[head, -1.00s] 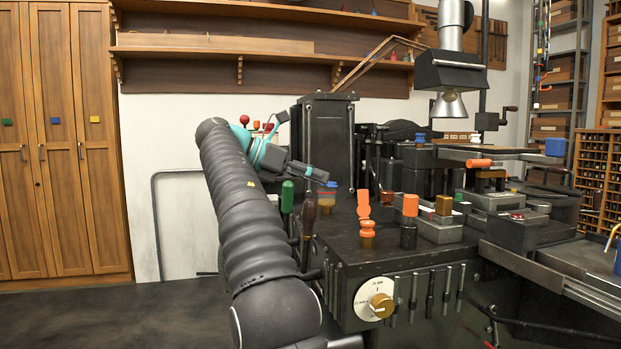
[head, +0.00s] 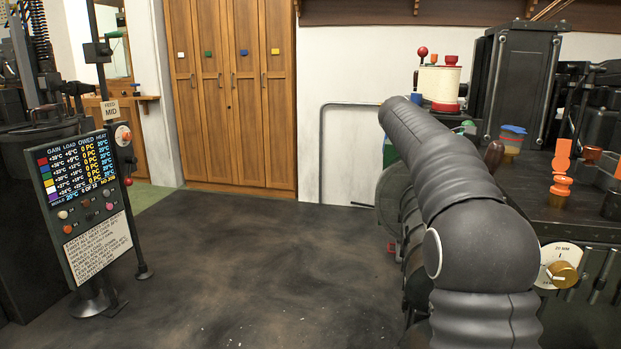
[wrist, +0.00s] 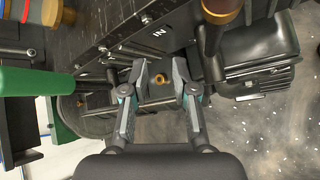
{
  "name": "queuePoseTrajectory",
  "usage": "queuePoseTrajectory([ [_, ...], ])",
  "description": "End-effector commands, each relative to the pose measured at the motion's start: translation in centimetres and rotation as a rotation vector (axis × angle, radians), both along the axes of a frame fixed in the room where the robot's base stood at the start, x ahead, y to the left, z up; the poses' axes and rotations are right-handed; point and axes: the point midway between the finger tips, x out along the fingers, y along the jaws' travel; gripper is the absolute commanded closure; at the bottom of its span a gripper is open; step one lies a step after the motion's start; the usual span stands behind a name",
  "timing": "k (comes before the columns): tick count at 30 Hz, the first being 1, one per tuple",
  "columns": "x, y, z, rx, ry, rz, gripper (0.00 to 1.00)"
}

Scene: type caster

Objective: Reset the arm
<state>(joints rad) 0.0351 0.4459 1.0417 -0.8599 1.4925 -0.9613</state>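My gripper (wrist: 158,75) shows in the wrist view with its two fingers apart and nothing held between them. A small brass knob shows in the gap, beyond the fingers. The gripper points at the dark side of the machine (wrist: 110,40), close beside it. In the head view my arm, in its dark ribbed sleeve, stands bent at the right, in front of the machine's left end. The gripper is hidden in the head view.
The machine's dark bench (head: 590,222) with a dial (head: 562,270) fills the right. A display board (head: 84,200) on a stand is at the left. Wooden cabinets (head: 232,100) stand at the back. The floor (head: 240,270) between is clear. A green handle (wrist: 40,82) is left of my gripper.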

Motion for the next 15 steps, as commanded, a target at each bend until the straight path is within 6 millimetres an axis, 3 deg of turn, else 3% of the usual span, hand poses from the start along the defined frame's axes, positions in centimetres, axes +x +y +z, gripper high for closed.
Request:
queuePoseTrajectory([
  [8, -5.7, 5.6, -6.7, 0.338, -0.281, -0.162, 0.72],
  [15, -13.9, 10.8, -11.3, 0.619, -0.456, -0.384, 0.72],
])
